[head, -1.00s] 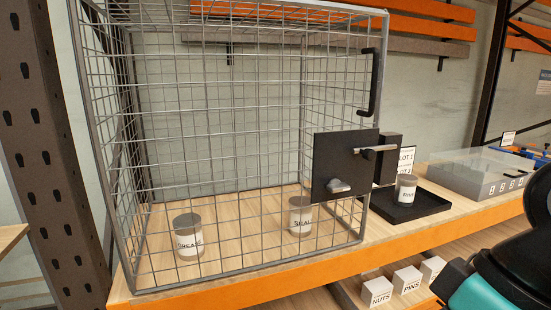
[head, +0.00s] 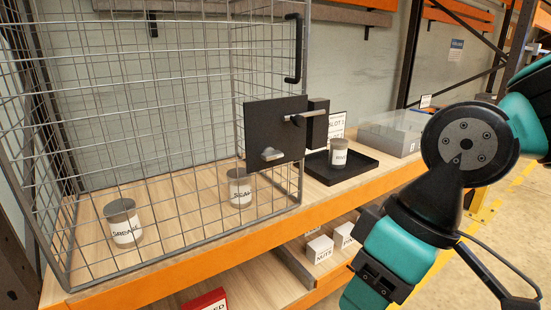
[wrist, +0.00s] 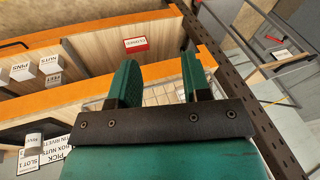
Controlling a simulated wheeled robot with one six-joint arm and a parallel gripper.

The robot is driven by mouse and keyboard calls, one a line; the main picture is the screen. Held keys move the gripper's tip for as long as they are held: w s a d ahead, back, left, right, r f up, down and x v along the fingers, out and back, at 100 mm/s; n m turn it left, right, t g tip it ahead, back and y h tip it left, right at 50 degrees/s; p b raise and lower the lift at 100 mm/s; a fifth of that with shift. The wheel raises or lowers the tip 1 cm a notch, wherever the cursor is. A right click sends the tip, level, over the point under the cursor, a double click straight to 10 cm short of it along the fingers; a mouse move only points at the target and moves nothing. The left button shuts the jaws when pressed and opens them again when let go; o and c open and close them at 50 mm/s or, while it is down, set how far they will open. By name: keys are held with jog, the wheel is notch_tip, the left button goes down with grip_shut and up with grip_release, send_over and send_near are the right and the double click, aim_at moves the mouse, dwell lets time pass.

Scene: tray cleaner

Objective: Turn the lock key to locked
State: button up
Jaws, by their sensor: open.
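The wire cage (head: 150,110) stands on the shelf, with a black lock plate (head: 290,140) on its front right. A grey metal key or knob (head: 271,154) sits low on the plate, lying roughly sideways. A metal bolt (head: 303,117) runs from the plate's upper right into a black block (head: 318,122). My gripper shows in the wrist view (wrist: 160,80), its two green fingers apart with nothing between them. In the head view my arm is at the lower right, well apart from the lock. The fingertips are hidden there. The key is not clear in the wrist view.
Two labelled cans, one (head: 123,222) at left and one (head: 239,187) at right, stand inside the cage. A black tray (head: 345,172) holding another can (head: 339,158) is right of the lock. White boxes (head: 320,248) and a red sign (head: 205,301) are on the lower shelf.

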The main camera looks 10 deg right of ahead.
jog(key=w+a+f+m+t+y+b, duration=0.2)
jog(key=w+a+f+m+t+b, duration=0.15)
jog(key=w, duration=0.25)
jog(key=m+t+b, duration=0.5)
jog(key=m+t, duration=0.8)
jog(key=m, duration=0.4)
send_near(276, 158)
jog(key=shift+y, duration=0.4)
jog(key=p+x, duration=0.4)
jog(key=p, duration=0.2)
jog(key=p+x, duration=0.4)
jog(key=p, duration=0.3)
jog(key=shift+w+r, duration=0.2)
jog(key=shift+w+a+f+p, duration=0.2)
jog(key=shift+w+f+p, duration=0.05)
jog(key=shift+w+p, duration=0.4)
